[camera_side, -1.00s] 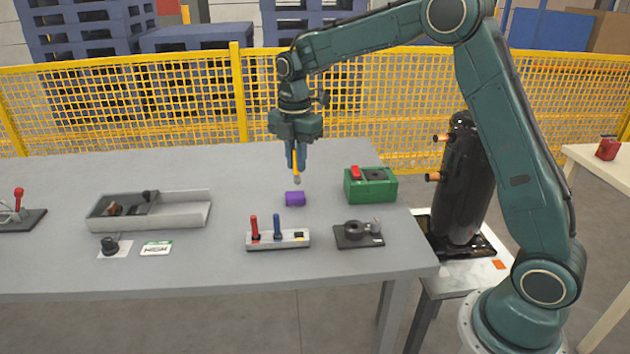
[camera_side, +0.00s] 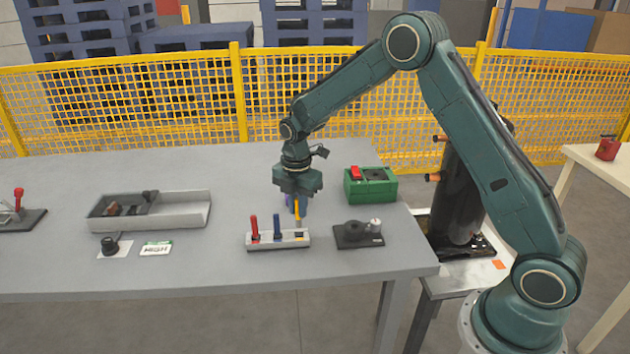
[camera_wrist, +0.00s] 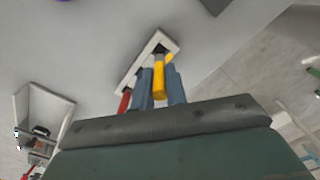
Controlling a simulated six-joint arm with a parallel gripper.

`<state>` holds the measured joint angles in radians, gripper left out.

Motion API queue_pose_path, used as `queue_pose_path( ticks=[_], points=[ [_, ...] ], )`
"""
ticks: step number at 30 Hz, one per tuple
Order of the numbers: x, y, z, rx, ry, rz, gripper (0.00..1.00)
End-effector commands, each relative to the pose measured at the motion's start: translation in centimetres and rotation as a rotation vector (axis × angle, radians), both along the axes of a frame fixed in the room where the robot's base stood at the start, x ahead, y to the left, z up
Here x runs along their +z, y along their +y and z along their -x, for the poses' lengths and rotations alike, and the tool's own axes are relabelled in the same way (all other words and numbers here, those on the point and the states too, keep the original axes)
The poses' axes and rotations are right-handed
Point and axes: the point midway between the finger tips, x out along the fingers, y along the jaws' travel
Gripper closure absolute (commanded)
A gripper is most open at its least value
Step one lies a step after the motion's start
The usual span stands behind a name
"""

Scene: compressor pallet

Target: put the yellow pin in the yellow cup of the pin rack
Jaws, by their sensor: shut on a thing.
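My gripper (camera_side: 297,205) is shut on the yellow pin (camera_side: 298,217) and points down over the right end of the pin rack (camera_side: 266,243). The pin is about upright, grey tip downward, and also shows between the fingers in the wrist view (camera_wrist: 159,82). Its lower end is at or just above the yellow cup (camera_side: 299,236). I cannot tell whether the tip has entered it. A red pin (camera_side: 254,228) and a blue pin (camera_side: 277,226) stand in the rack's other places. In the wrist view the fingers hide part of the rack (camera_wrist: 133,72).
A green box (camera_side: 372,190) with a red top part stands right of my gripper. A dark fixture (camera_side: 358,240) lies right of the rack. A grey tray (camera_side: 180,217) stands at left, with clear table between.

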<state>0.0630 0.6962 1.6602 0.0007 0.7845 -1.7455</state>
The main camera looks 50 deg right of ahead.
Motion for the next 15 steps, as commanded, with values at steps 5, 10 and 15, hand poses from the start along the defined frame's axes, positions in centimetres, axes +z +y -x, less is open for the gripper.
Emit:
queue_pose_path(
  ticks=[5,10,15],
  points=[
    [-1.1,0.0,0.1,0.0,0.003,0.0,1.0],
    [-3.2,0.0,0.0,0.0,0.003,0.0,1.0],
    [-4.2,0.0,0.0,0.0,0.001,0.0,1.0]
  ],
)
